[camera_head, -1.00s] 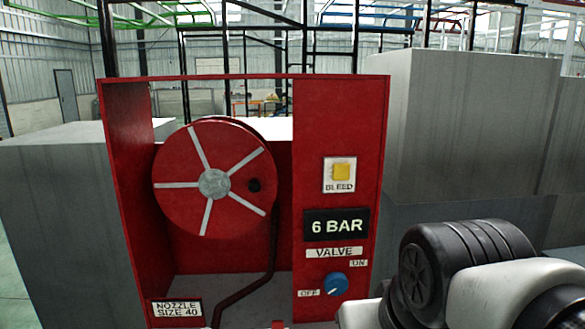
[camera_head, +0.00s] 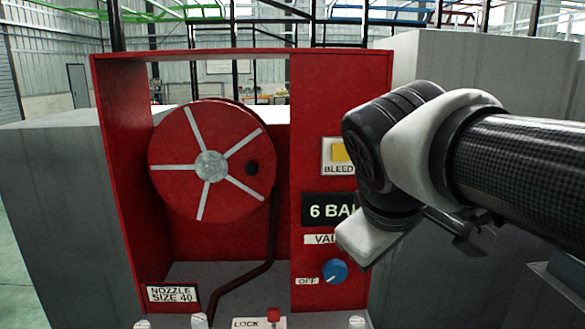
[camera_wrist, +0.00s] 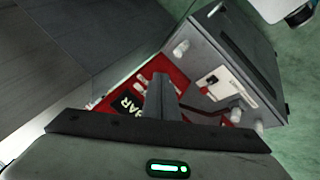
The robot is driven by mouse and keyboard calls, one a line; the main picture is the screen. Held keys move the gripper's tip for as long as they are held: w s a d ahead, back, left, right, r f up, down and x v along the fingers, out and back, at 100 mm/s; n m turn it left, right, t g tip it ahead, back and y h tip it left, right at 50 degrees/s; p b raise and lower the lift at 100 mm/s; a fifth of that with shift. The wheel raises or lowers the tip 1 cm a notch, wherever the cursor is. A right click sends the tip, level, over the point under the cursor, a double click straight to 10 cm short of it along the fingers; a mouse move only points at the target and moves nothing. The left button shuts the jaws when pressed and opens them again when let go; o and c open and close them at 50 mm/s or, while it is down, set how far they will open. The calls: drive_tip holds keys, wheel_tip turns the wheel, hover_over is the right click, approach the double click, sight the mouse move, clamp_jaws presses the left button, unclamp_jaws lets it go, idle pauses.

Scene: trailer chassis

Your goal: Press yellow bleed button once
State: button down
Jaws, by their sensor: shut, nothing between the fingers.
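The yellow bleed button (camera_head: 339,150) sits on a white plate marked BLEED on the right pillar of the red cabinet (camera_head: 310,95). I cannot make out the button in the wrist view, nor any contact with the gripper.
A red hose reel (camera_head: 212,168) fills the cabinet's left side. A red lock knob (camera_head: 273,315) stands at the front bottom, with white knobs beside it. Large grey blocks (camera_head: 490,70) stand to the right and left of the cabinet.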

drive_tip(key=w+a+r+n+t+h+b, duration=0.2)
drive_tip(key=w+r+n, duration=0.4)
drive_tip(key=w+r, duration=0.3)
drive_tip(key=shift+w+a+r+n+t+h+b, duration=0.35)
drive_tip(key=shift+w+t+h+b, duration=0.25)
drive_tip(key=shift+w+h+b, duration=0.45)
drive_tip(key=shift+w+f+y+p, duration=0.1)
drive_tip(key=shift+w+y+p, duration=0.15)
drive_tip(key=shift+w+p, duration=0.05)
drive_tip(key=p, duration=0.3)
approach(342, 155)
drive_tip(key=shift+w+d+f, duration=0.4)
drive_tip(key=shift+d+f, duration=0.2)
drive_tip(key=shift+f, duration=0.05)
drive_tip(key=shift+w+d+f, duration=0.4)
drive_tip(key=shift+d+f, duration=0.2)
drive_tip(key=shift+f, duration=0.05)
drive_tip(key=shift+w+d+f, duration=0.35)
drive_tip(key=shift+d+f, duration=0.25)
drive_tip(key=shift+f, duration=0.05)
drive_tip(key=shift+w, duration=0.1)
drive_tip(key=shift+w, duration=0.3)
